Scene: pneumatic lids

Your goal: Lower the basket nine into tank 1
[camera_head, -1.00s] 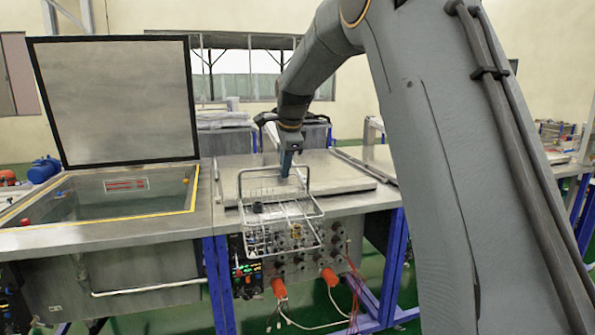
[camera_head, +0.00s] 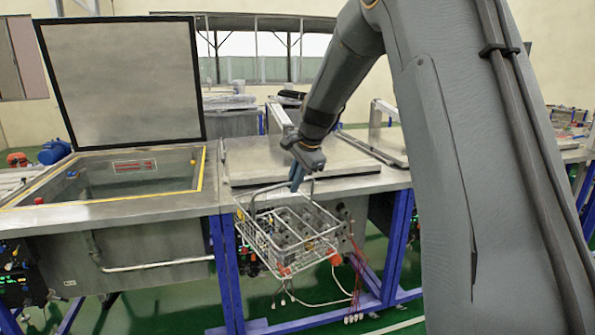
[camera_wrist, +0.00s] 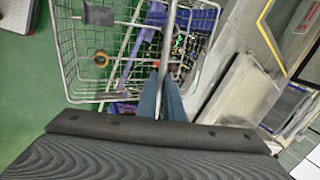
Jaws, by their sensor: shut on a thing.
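My gripper (camera_head: 297,178) is shut on the handle of a wire basket (camera_head: 258,238). The basket hangs tilted in front of the bench's front edge, its body below the bench top. In the wrist view the blue fingers (camera_wrist: 160,98) close on the handle bar, with the basket's wire mesh (camera_wrist: 70,60) beyond. Small dark and brass-coloured things show in or through the mesh; I cannot tell which. An open tank (camera_head: 110,208) with a yellow-edged rim stands to the left of the basket. Its lid (camera_head: 122,80) stands upright at the back. I see no tank number.
A tank with a closed flat lid (camera_head: 250,160) is behind the basket. Blue legs (camera_head: 228,270), a control panel (camera_head: 20,275), orange fittings and loose hoses are under the bench. A rail (camera_head: 160,264) runs along the open tank's front. The space above the open tank is clear.

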